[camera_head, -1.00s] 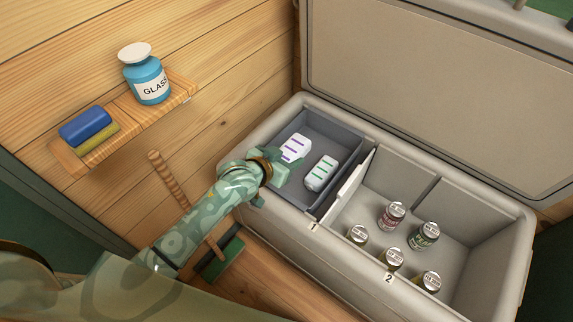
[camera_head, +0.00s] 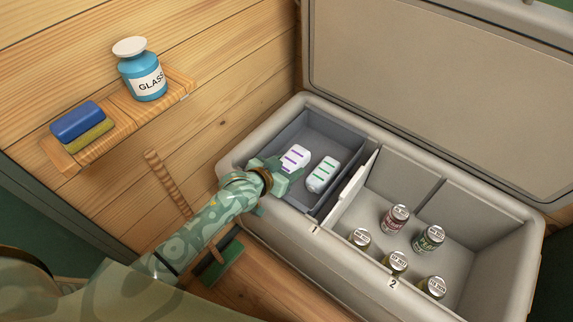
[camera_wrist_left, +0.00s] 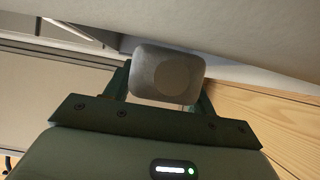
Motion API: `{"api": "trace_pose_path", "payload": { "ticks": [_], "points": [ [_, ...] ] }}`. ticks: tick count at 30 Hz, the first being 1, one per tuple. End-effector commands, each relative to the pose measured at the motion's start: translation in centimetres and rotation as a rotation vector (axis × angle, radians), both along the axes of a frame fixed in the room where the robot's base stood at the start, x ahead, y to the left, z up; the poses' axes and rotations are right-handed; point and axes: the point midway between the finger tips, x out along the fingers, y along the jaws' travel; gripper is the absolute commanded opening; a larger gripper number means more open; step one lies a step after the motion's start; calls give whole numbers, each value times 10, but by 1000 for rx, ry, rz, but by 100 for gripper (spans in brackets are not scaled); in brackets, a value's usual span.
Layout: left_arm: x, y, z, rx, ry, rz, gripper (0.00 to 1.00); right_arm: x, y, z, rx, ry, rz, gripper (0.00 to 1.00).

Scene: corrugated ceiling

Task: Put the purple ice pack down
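The purple-striped white ice pack (camera_head: 295,157) is at the left compartment of the cooler (camera_head: 263,222), beside the green-striped ice pack (camera_head: 322,174). My left gripper (camera_head: 284,172) reaches over the cooler's front left rim and is shut on the purple pack's near end. In the left wrist view the pack's shaded grey end (camera_wrist_left: 168,73) sits between the two fingers. I cannot tell whether its underside touches the compartment floor. My right gripper is not in view.
A white divider (camera_head: 352,190) separates the compartments. The open lid (camera_head: 430,90) rises behind. A wooden shelf (camera_head: 118,122) holds a blue jar (camera_head: 143,72) and a blue-and-yellow block (camera_head: 78,122). A broom (camera_head: 168,183) leans nearby.

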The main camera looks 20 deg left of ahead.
Motion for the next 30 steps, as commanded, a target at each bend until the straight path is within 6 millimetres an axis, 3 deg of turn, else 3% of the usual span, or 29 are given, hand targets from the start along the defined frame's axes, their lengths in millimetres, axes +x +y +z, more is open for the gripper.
{"api": "trace_pose_path", "payload": {
  "ticks": [10,14,24,30],
  "points": [
    [0,0,1,0,-1,0,73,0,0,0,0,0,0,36],
    [0,0,15,-1,-3,1,73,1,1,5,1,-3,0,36],
    [-67,24,55,1,0,0,73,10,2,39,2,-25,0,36],
    [-93,33,68,0,0,0,73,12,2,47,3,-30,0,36]
  ]
}}
